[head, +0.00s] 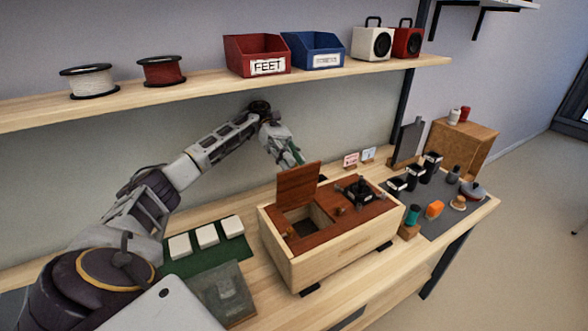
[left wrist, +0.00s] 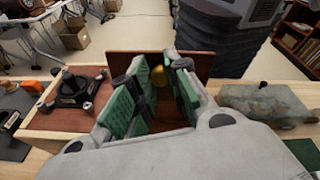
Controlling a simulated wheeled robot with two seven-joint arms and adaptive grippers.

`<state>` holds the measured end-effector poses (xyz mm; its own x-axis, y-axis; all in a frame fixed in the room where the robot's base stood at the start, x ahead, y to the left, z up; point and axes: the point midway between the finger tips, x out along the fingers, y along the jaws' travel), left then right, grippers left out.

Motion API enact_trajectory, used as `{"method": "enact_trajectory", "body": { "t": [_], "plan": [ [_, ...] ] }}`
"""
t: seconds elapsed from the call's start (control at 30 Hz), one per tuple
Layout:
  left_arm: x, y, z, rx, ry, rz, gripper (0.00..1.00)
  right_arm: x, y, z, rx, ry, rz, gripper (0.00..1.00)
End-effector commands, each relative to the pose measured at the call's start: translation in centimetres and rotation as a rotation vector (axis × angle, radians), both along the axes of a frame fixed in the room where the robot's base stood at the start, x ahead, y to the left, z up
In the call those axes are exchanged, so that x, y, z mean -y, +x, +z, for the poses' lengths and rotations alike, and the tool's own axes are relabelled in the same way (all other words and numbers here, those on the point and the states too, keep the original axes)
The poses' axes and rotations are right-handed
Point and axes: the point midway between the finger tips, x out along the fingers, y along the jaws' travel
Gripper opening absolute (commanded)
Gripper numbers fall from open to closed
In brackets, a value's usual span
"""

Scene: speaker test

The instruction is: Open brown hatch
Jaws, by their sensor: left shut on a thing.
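The brown hatch (head: 298,184) is a reddish-brown panel standing raised, nearly upright, at the left part of the wooden box (head: 330,245). A dark opening (head: 308,217) shows in front of it. My left gripper (head: 294,158) is at the hatch's far side, partly hidden by the panel in the head view. In the left wrist view my left gripper (left wrist: 160,88) has its green pads on either side of a small brass-coloured knob (left wrist: 160,76), with the hatch (left wrist: 203,68) beyond. It is shut on the knob. My right gripper is not in view.
A black fixture (head: 358,190) sits on the box's right lid. White blocks on a green mat (head: 205,262) lie left of the box. A grey mat (head: 458,216) with several small items lies right. A shelf (head: 200,88) with bins, spools and speakers runs above.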

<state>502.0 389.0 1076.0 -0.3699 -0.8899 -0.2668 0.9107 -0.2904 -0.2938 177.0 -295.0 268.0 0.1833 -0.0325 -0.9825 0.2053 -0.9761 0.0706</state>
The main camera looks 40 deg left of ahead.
Motion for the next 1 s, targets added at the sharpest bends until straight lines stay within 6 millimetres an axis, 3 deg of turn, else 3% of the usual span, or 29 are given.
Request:
{"method": "enact_trajectory", "body": {
  "t": [0.4, 0.9, 0.93, 1.0],
  "plan": [
    [-1.3, 0.5, -0.3, 0.001, 0.007, 0.008, 0.00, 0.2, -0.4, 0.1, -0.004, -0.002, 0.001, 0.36],
    [-1.4, 0.5, -0.8, -0.007, 0.011, 0.007, 0.00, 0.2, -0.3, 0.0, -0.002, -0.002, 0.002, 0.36],
    [-1.4, 0.4, -0.8, -0.007, 0.011, 0.006, 0.19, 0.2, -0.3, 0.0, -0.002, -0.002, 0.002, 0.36],
    [-1.4, 0.4, -0.8, -0.008, 0.011, 0.005, 0.28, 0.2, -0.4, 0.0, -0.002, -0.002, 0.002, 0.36]
  ]
}}
